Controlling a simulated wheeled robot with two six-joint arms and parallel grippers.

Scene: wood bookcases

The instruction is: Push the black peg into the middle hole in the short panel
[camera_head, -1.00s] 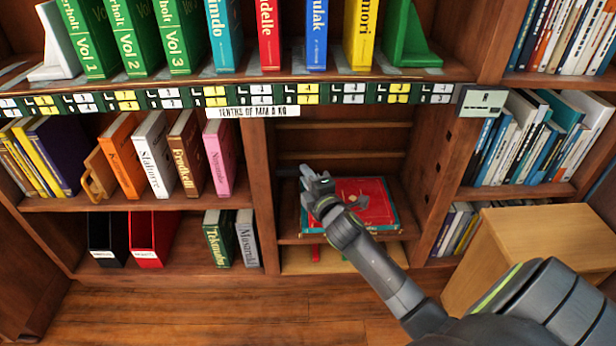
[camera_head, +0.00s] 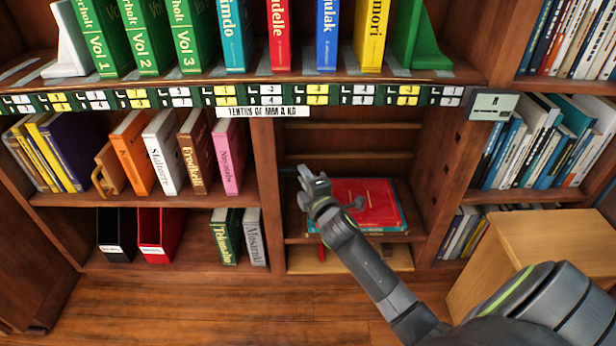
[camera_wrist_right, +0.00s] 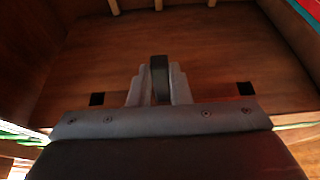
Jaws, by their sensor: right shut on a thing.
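My right gripper (camera_head: 303,174) reaches into the middle bay and points left at the upright wood panel (camera_head: 268,190) on that bay's left side. It is shut on the black peg (camera_wrist_right: 160,76), which stands between the two grey fingers in the right wrist view. In the head view the peg (camera_head: 288,173) is a small dark piece by the panel. The right wrist view shows the panel (camera_wrist_right: 205,65) with a square dark hole on the left (camera_wrist_right: 97,99) and one on the right (camera_wrist_right: 245,88). The peg and fingers cover the middle between them; whether the peg touches or enters a hole cannot be told.
A red book (camera_head: 370,203) lies on a shelf in the bay, behind my right forearm. A wooden box (camera_head: 540,250) stands at the right. Books fill the shelf left of the panel, and a row of books stands on the shelf above.

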